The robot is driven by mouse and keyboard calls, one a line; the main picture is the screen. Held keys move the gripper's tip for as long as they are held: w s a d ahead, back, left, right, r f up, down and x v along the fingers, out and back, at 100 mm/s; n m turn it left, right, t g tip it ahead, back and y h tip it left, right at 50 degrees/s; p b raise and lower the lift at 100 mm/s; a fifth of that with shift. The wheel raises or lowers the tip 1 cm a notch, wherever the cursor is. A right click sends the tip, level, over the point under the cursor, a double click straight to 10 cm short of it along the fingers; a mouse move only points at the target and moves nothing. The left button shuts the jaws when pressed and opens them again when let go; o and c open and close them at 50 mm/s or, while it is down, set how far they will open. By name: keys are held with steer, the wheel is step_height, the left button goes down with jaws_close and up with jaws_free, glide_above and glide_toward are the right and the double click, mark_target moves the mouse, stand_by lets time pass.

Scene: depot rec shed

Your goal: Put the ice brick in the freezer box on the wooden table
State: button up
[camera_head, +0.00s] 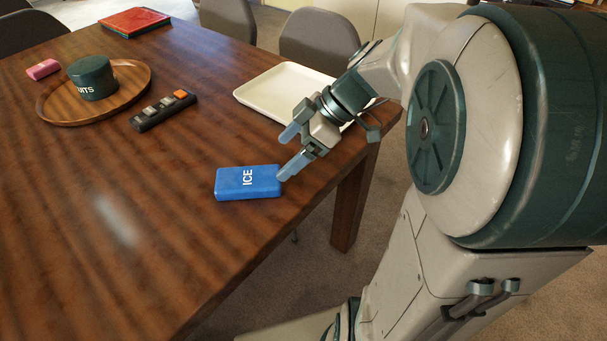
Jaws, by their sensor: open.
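The ice brick (247,182) is a flat blue block with the white word "ICE". It lies on the wooden table (130,245), close to the table's right edge. My gripper (287,155) is open just to the right of the brick, with blue-grey fingertips. The nearer finger overlaps the brick's right end in the picture; I cannot tell if it touches. The other finger is farther back, above the table. No freezer box shows in this view.
A cream tray (262,93) lies behind my gripper. A round wooden tray (133,85) holds a dark green tin (93,77). A remote-like block (163,111), a pink block (43,69) and a red book (134,22) lie farther back. Chairs (319,40) stand behind. The table's front left is clear.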

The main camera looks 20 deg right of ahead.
steer(key=s+f+m+h, duration=0.1)
steer(key=m, duration=0.1)
steer(key=s+f+m+h, duration=0.1)
steer(key=s+m, duration=0.1)
steer(key=s+f+m+g+h, duration=0.1)
steer(key=s+m, duration=0.1)
steer(key=shift+s+d+f+h, duration=0.15)
steer(key=shift+d+f+h, duration=0.15)
steer(key=shift+f, duration=0.05)
steer(key=s+d+f+m+t+h, duration=0.1)
steer(key=s+d+f+m+h, duration=0.1)
steer(key=m, duration=0.6)
steer(key=shift+s+d+f+m+h, duration=0.35)
steer(key=shift+s+d+h, duration=0.45)
steer(key=shift+s+h, duration=0.4)
steer(key=shift+w, duration=0.15)
